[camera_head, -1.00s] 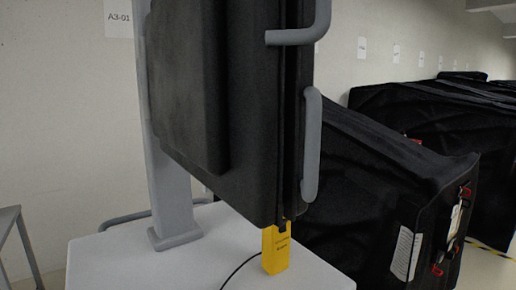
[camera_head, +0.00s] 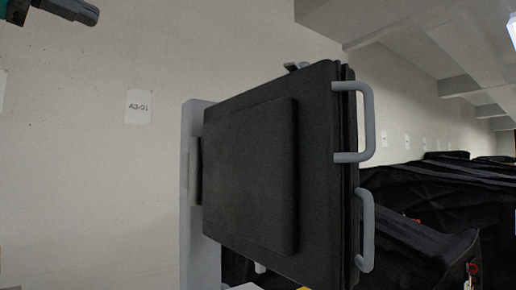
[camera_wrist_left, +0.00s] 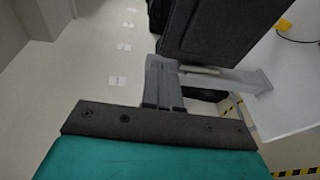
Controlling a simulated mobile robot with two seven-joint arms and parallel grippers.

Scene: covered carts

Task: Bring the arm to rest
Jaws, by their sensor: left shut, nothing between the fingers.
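My left gripper (camera_head: 72,10) shows at the top left of the head view, raised in front of the pale wall. Its grey fingers are shut with nothing between them. In the left wrist view the shut fingers (camera_wrist_left: 160,80) stick out beyond the dark mounting plate and the teal wrist. They overlap the view of a grey post foot, and I see no clear contact. My right gripper is in neither view.
A black panel unit (camera_head: 245,170) with grey handles (camera_head: 367,125) stands on a grey post (camera_head: 195,150). Black covered carts (camera_head: 440,200) stand at the right. The wrist view shows a white tabletop (camera_wrist_left: 295,85) and a yellow device (camera_wrist_left: 284,25).

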